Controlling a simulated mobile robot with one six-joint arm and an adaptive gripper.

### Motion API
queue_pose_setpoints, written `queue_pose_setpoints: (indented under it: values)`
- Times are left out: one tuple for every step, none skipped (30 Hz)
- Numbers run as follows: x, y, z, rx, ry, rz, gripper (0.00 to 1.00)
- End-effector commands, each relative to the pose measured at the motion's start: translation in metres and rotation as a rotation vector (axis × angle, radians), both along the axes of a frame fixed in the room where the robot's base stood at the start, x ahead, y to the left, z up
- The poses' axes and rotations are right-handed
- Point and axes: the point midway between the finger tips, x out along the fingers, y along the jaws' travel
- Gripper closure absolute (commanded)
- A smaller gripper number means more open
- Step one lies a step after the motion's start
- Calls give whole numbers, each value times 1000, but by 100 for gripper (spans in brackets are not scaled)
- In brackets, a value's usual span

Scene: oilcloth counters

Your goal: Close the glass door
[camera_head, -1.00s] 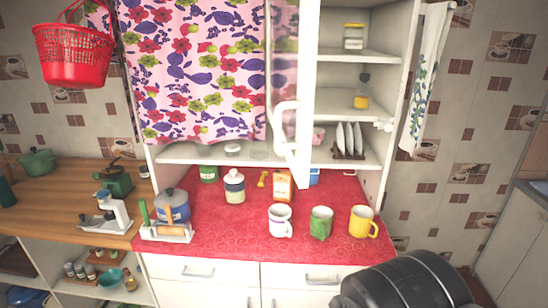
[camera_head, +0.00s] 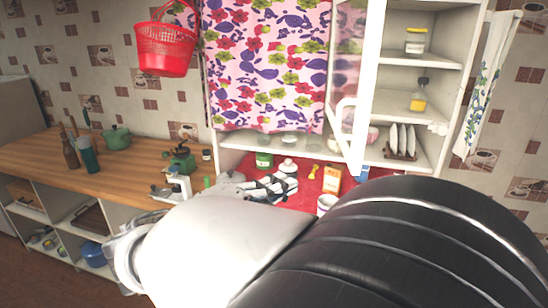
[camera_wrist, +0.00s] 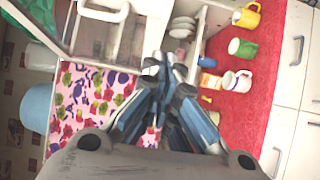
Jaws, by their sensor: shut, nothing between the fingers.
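The glass door (camera_head: 366,85) of the upper cabinet stands open, its white frame jutting out toward me. Its white handle (camera_head: 343,116) is on the frame's lower part. In the wrist view the glass door (camera_wrist: 98,38) is at the upper left, with the handle (camera_wrist: 104,11) at the top edge. My gripper (camera_head: 290,184) is shut and empty, in front of the cabinet, below and left of the handle. In the wrist view my gripper (camera_wrist: 164,64) shows right of and below the door, apart from the handle. My arm hides much of the counter in the head view.
The red counter (camera_wrist: 255,75) holds a yellow mug (camera_wrist: 246,15), a green mug (camera_wrist: 242,47) and a white mug (camera_wrist: 237,81). Plates (camera_head: 401,139) stand in a rack on the open shelf. A floral curtain (camera_head: 268,60) covers the cabinet's left part. A red basket (camera_head: 165,48) hangs at the left.

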Motion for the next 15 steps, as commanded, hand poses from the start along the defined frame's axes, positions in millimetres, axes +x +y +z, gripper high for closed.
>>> queue_pose_setpoints:
  values:
    - [5, -8, -1, 0, 0, -5, 100]
    - [8, -13, -1, -1, 1, -5, 100]
    - [13, -19, -1, 0, 1, -6, 100]
    - [17, -24, -2, 1, 2, -7, 100]
    - [21, -29, -2, 2, 1, -7, 100]
    - [27, -36, -2, 1, 1, -7, 100]
    - [31, -41, -2, 2, 1, -8, 100]
    - [35, -46, -2, 2, 1, -8, 100]
    - [41, -53, -2, 1, 2, -8, 100]
    - [45, -58, -2, 1, 2, -8, 100]
    - [49, -63, -2, 2, 3, -7, 100]
    - [54, -69, -1, 1, 2, -7, 100]
    - [57, -73, -2, 1, 3, -7, 100]
    - [55, -78, -1, 2, 3, -6, 100]
    - [54, -85, -1, 0, 3, -6, 100]
